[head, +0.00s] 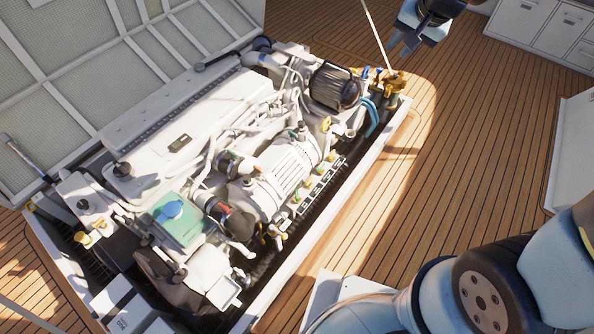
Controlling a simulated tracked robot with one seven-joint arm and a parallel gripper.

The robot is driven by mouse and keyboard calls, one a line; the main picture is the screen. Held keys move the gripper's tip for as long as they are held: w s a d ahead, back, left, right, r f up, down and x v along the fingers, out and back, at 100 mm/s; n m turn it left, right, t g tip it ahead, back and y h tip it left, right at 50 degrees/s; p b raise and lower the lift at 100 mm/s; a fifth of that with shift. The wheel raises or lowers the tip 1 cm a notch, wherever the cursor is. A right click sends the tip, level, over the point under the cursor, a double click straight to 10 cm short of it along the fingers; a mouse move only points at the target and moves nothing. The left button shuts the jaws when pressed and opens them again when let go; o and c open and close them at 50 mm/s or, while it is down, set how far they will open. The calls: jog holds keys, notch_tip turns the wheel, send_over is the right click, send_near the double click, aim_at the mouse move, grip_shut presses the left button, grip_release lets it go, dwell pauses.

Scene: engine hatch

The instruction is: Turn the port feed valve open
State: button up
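Brass valve fittings (391,82) with small blue handles (365,72) stand at the far right corner of the engine bay in the head view. Which of them is the port feed valve I cannot tell, and the handle positions are too small to read. My gripper (401,48) is at the top of the view, pointing down and left. It appears above and slightly right of the brass fittings, apart from them, with nothing visible in it. Its fingers are small and dark, so their opening is unclear.
The white engine (190,120) fills the open hatch, with hoses, coloured caps and a dark round filter (335,86) near the fittings. A raised lid (70,70) stands at the left. A thin stay (377,35) rises by the fittings. Wooden deck (470,130) is clear at right.

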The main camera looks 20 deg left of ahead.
jog(key=s+a+f+h, duration=0.1)
jog(key=a+f, duration=0.9)
jog(key=f, duration=0.2)
jog(key=s+a+f, duration=0.1)
jog(key=a+f, duration=0.9)
jog(key=f, duration=0.3)
jog(key=s+a+f+t+h, duration=0.1)
jog(key=s+a+f, duration=0.15)
jog(key=f, duration=0.65)
jog(key=s+a+f+t, duration=0.15)
jog(key=s+f, duration=0.25)
jog(key=f, duration=0.4)
jog(key=s+d+f+n+t, duration=0.1)
jog(key=s+f, duration=0.3)
jog(key=f, duration=0.4)
jog(key=s+d+f+n+t, duration=0.15)
jog(key=s+f, duration=0.25)
jog(key=f, duration=0.5)
jog(key=n+t+y, duration=0.3)
jog(key=n+y, duration=0.1)
send_near(297, 198)
jog(key=shift+m, duration=0.25)
jog(key=x, duration=0.9)
jog(key=shift+w+f, duration=0.1)
jog(key=shift+w, duration=0.2)
